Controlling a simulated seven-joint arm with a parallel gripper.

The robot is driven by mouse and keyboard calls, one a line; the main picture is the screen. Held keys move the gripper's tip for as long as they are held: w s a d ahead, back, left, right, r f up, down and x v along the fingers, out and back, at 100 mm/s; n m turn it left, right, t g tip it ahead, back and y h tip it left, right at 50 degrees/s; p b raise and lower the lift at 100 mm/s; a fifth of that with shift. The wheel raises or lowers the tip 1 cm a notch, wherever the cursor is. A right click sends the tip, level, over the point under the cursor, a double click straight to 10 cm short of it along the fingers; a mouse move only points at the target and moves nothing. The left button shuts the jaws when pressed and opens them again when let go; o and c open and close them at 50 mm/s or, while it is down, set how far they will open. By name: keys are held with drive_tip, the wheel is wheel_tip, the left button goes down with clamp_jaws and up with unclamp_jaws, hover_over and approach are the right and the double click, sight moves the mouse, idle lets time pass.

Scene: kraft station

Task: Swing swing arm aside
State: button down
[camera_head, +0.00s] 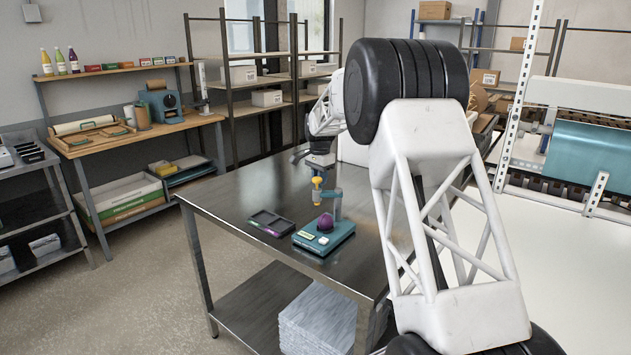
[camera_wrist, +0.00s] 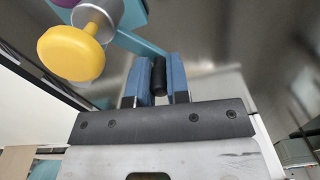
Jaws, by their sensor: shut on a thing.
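A small press with a teal base (camera_head: 325,240) and an upright post stands on the steel table. A teal swing arm (camera_head: 329,193) reaches from the post and carries a yellow knob (camera_head: 317,183). In the wrist view the yellow knob (camera_wrist: 72,53) sits on a grey cylinder at the upper left, beside the teal arm (camera_wrist: 135,42). My gripper (camera_wrist: 160,75) has its blue fingers shut on a black upright handle (camera_wrist: 159,77) near the arm's end. Whether handle and arm join is hard to see. A purple ball (camera_head: 325,222) rests on the base below.
A dark tray (camera_head: 271,222) with a purple edge lies left of the press. The steel table (camera_head: 225,195) is otherwise mostly clear on the left. A wooden workbench (camera_head: 150,132) and shelving stand behind. A pale counter (camera_head: 570,270) lies to the right.

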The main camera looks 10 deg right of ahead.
drive_tip(key=shift+w+d+m, duration=0.3)
drive_tip(key=shift+d+m, duration=0.6)
drive_tip(key=shift+m, duration=0.35)
drive_tip(key=shift+w+d+m, duration=0.25)
drive_tip(key=shift+d+m, duration=0.65)
drive_tip(key=shift+m, duration=0.4)
drive_tip(key=shift+w+d+m, duration=0.3)
drive_tip(key=shift+d+m, duration=0.6)
drive_tip(key=shift+m, duration=0.35)
drive_tip(key=c, duration=1.1)
unclamp_jaws()
drive_tip(key=shift+r, duration=0.2)
wheel_tip(320, 180, up, 8)
drive_tip(key=shift+f, duration=0.25)
drive_tip(key=shift+s+r, duration=0.1)
